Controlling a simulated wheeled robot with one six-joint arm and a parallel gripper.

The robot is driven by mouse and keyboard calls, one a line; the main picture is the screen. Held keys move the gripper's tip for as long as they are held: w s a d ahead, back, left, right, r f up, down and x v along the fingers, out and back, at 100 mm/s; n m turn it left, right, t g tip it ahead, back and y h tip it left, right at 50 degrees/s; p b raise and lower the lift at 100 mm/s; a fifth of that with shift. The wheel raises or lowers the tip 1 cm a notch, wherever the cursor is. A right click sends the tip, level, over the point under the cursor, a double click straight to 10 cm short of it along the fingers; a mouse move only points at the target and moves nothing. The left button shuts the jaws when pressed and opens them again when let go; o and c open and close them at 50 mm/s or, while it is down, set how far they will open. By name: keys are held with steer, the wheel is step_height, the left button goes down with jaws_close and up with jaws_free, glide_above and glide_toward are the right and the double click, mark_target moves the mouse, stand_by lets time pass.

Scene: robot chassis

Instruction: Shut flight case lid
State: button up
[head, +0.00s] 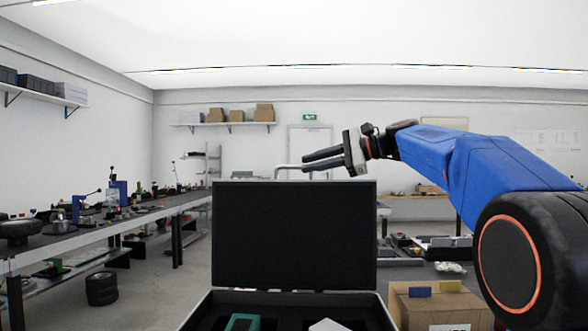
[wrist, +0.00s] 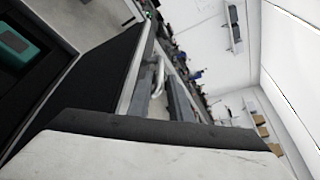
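The flight case (head: 200,312) stands open in front of me at the bottom of the head view. Its dark lid (head: 295,235) with a thin metal rim stands upright at the back. The lid also shows tilted at the left of the wrist view (wrist: 92,82). My gripper (head: 304,164) is just above the lid's top edge in the picture, right of its middle, fingers pointing left. Two dark fingers show apart with a narrow gap and nothing between them. Whether they touch the lid cannot be told. The wrist view shows a large dark finger (wrist: 170,130) close up.
A green-teal item (head: 242,322) and a pale item (head: 328,325) lie in the case. A cardboard box (head: 440,308) stands right of it. A long workbench (head: 110,224) with parts runs along the left.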

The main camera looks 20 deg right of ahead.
mark_target(294, 167)
steer(key=shift+x, duration=2.95)
steer(key=shift+c, duration=0.4)
jaws_close()
